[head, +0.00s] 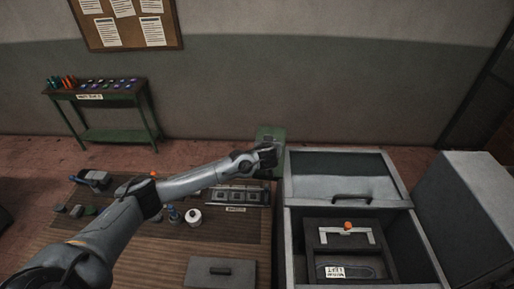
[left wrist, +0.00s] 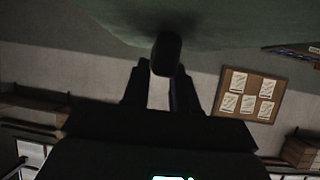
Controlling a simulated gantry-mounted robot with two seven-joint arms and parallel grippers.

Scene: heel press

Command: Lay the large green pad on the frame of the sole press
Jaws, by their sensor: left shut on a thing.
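The large green pad (head: 270,133) is held up at the far edge of the table, left of the press. My left gripper (head: 266,154) is shut on it. In the left wrist view the pad (left wrist: 215,22) fills the top, and a dark knob (left wrist: 166,55) on it sits between the fingers (left wrist: 160,88). The sole press (head: 290,235) is a grey metal box at the right with its lid (head: 345,190) raised at the back. Inside is a dark frame (head: 313,237) with a light bracket, an orange knob and a sole outline labelled "LEFT". My right gripper is not in view.
The wooden table (head: 150,245) carries a dark slotted tray (head: 238,196), a white bottle (head: 193,216), a grey lidded block (head: 221,272) and several small blocks at the left. A grey cabinet (head: 470,210) stands right of the press. A green side table (head: 105,95) is by the wall.

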